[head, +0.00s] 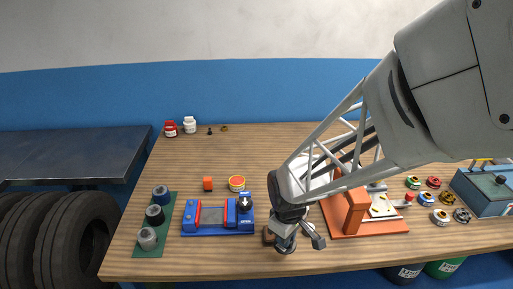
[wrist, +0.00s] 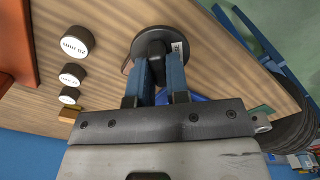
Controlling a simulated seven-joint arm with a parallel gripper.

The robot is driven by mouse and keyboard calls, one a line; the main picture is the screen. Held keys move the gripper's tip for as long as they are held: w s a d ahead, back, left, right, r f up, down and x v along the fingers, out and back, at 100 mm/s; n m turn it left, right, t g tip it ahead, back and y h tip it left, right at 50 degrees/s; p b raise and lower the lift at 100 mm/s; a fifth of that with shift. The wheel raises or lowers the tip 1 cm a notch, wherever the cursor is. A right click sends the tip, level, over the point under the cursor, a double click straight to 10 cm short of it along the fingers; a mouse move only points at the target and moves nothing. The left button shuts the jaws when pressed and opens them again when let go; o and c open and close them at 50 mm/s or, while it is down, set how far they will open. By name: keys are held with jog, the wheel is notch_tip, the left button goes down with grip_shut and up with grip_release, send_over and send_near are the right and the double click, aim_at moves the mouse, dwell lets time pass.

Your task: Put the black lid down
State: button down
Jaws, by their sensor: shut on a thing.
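My gripper (head: 285,226) is low over the front middle of the wooden table. In the wrist view its two blue fingers (wrist: 159,66) are closed around the black knob of the black lid (wrist: 134,52). The lid is a round dark disc with a small white label at its edge. In the head view the lid (head: 285,250) shows partly under my gripper, near the table's front edge. I cannot tell whether it touches the table.
Black cylinders with white tops (wrist: 77,42) and a small brown block (wrist: 68,115) stand beside the lid. A blue fixture (head: 218,231) is to the left and an orange press (head: 353,210) to the right. Bare wood (head: 170,273) lies front left.

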jog(key=shift+s+f, duration=0.1)
jog(key=shift+s, duration=0.1)
jog(key=shift+w, duration=0.1)
jog(key=w+a, duration=0.1)
jog(key=w, duration=0.4)
jog(key=w+f, duration=0.1)
jog(key=w, duration=0.4)
jog(key=w+a, duration=0.1)
jog(key=w, duration=0.4)
jog(key=shift+w+a+f, duration=0.25)
jog(key=shift+w+a, duration=0.05)
jog(key=shift+a, duration=0.05)
jog(key=shift+f, duration=1.75)
jog(key=shift+f, duration=0.15)
jog(key=c, duration=1.1)
grip_release()
